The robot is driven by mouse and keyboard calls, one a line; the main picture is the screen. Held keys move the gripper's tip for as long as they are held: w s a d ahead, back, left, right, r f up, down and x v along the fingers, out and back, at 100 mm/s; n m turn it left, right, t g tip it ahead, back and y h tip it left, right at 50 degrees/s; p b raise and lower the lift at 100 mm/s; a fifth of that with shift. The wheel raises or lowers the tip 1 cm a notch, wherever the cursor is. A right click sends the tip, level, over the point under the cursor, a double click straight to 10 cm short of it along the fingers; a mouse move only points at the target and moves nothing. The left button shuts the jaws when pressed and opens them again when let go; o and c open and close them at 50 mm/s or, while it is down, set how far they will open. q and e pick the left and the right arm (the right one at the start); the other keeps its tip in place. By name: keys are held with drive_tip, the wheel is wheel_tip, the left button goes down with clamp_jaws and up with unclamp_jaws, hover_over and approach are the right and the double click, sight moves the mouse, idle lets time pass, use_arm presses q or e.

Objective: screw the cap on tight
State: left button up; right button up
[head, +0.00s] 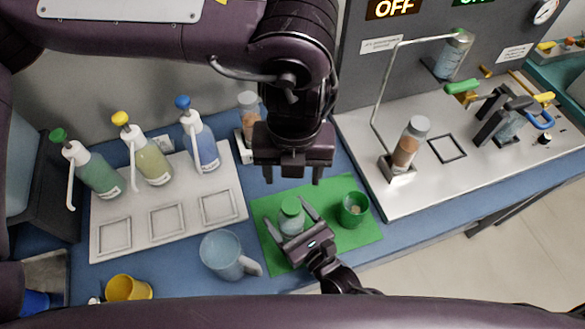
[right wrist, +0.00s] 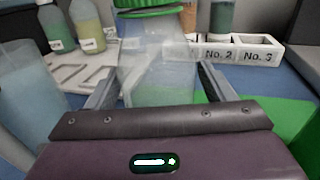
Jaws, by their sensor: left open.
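A clear jar (head: 291,222) with a green cap (head: 291,205) stands upright on the green mat (head: 340,240). In the right wrist view the jar (right wrist: 158,70) fills the middle, with the green cap (right wrist: 152,10) on its top, cut by the frame edge. How tightly the cap sits cannot be told. My right gripper (head: 291,221) is open, its fingers on either side of the jar with gaps visible; it also shows in the right wrist view (right wrist: 158,85). My left gripper (head: 293,177) is open and empty, pointing down above and behind the jar.
A green cup (head: 353,209) with something pale inside stands right of the jar. A clear pitcher (head: 222,254) stands left of the mat. Several pump bottles (head: 150,160) stand on a white tray (head: 110,240). A steel apparatus (head: 440,180) is at right. A numbered rack (right wrist: 225,52) stands behind.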

sight(299, 231)
drive_tip(key=b+v, duration=0.1)
drive_tip(key=v, duration=0.6)
drive_tip(key=shift+s+d, duration=0.25)
drive_tip(key=shift+s, duration=0.05)
idle(0.6)
